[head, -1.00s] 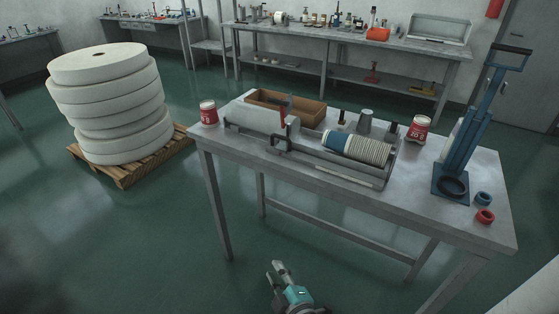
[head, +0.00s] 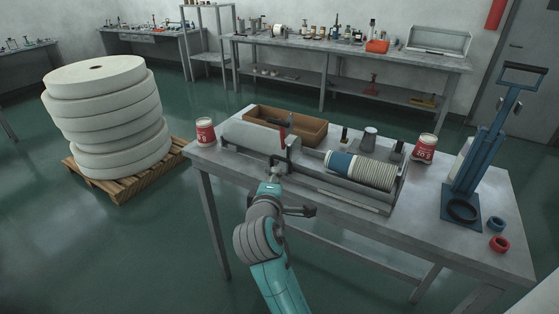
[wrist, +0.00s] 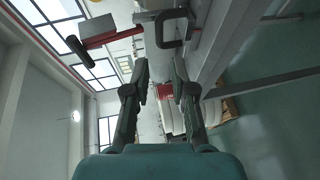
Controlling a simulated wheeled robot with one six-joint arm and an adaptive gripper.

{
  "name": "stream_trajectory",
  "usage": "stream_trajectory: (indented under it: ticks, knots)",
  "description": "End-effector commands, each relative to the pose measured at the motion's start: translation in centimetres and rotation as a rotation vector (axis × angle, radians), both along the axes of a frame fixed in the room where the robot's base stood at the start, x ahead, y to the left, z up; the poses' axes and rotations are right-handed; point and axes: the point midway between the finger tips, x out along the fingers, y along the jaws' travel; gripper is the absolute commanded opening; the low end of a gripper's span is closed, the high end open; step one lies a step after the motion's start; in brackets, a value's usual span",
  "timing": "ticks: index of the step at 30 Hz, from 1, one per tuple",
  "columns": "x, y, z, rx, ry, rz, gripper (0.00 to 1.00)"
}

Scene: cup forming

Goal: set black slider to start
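The cup-forming device (head: 350,196) lies along the near edge of the grey table. A dark U-shaped handle, which looks like the black slider (wrist: 159,31), shows at the top of the wrist view, ahead of the fingertips. In the head view it sits by the device's near edge and is partly hidden by my gripper (head: 274,175). In the wrist view my gripper (wrist: 160,75) is open, with nothing between its fingers. It is close to the handle but apart from it. A red lever (wrist: 112,40) with a black end shows left of the handle there.
The device carries a roll of paper cups (head: 372,174) and a blue sleeve (head: 340,162). A wooden box (head: 303,132), red-labelled cans (head: 425,148) and a blue press (head: 478,155) stand on the table (head: 440,232). Green floor is free in front.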

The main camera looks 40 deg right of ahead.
Motion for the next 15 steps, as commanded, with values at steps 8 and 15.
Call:
stream_trajectory:
  ticks: [8,15]
  knots:
    - [2.3,-2.6,-0.6,0.0,0.001,-0.003,0.25]
    - [5.1,-5.6,-1.4,0.0,-0.001,-0.002,0.25]
